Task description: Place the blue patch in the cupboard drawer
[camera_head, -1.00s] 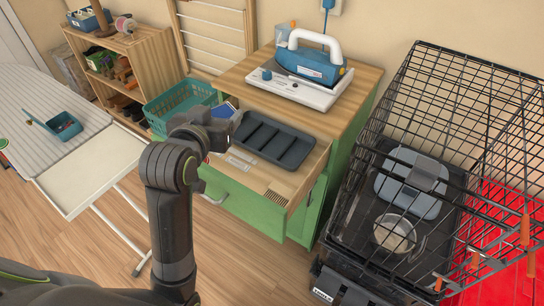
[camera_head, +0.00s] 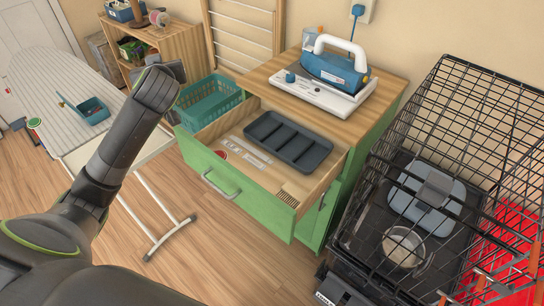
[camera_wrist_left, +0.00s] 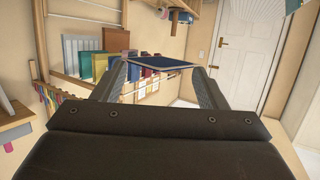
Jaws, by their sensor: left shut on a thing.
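The blue patch (camera_wrist_left: 160,61) is a flat dark blue square with a light edge, held between the fingers of my left gripper (camera_wrist_left: 158,85) in the left wrist view. In the head view my left gripper (camera_head: 174,70) is at the upper left, behind my forearm and left of the cupboard; the patch is hidden there. The cupboard drawer (camera_head: 232,198) is pulled open, with a green front and wooden inside. It holds a dark compartment tray (camera_head: 290,140), a white ruler-like strip (camera_head: 245,152) and a small red item (camera_head: 220,154). My right gripper is not in view.
An iron (camera_head: 335,70) on its white base stands on the cupboard top. A teal basket (camera_head: 208,101) is left of the cupboard. An ironing board (camera_head: 38,80) with a teal tray (camera_head: 91,110) is at left. A black wire crate (camera_head: 450,130) stands close at right.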

